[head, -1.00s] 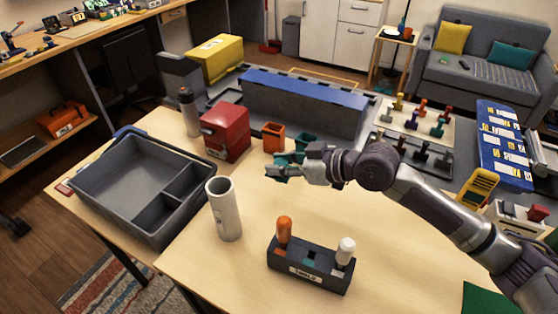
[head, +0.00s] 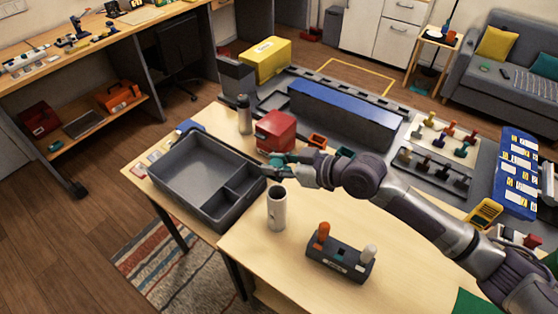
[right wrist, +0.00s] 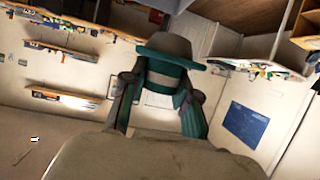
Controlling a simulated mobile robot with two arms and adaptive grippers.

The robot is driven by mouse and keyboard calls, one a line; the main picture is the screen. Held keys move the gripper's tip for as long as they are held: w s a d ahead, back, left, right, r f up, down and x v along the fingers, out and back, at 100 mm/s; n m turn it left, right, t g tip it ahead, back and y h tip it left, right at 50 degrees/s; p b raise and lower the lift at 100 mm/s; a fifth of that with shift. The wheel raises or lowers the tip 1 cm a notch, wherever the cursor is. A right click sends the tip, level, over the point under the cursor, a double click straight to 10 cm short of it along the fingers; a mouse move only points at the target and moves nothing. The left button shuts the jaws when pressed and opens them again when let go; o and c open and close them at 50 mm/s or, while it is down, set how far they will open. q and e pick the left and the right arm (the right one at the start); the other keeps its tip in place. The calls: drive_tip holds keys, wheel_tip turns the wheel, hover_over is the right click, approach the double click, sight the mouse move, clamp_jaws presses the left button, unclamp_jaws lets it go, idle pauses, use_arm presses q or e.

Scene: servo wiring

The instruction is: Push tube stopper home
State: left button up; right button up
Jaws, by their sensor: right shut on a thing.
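My right gripper (head: 275,165) is shut on a teal stopper with a grey wide end (right wrist: 165,65). The stopper sits between both fingers in the right wrist view; in the head view it is small and partly covered by the fingers. The gripper appears just above the mouth of an upright white tube (head: 277,210) in the head view; the height gap is hard to judge. The tube stands on the wooden table. My left gripper is out of view.
A grey divided tray (head: 196,178) lies left of the tube. Small orange (head: 317,140) and teal bins are beside the arm. The table front around the rack is clear.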

drive_tip(key=shift+f+b, duration=2.65)
drive_tip(key=shift+f, duration=0.35)
drive_tip(key=shift+f+b, duration=1.35)
drive_tip(key=o, duration=1)
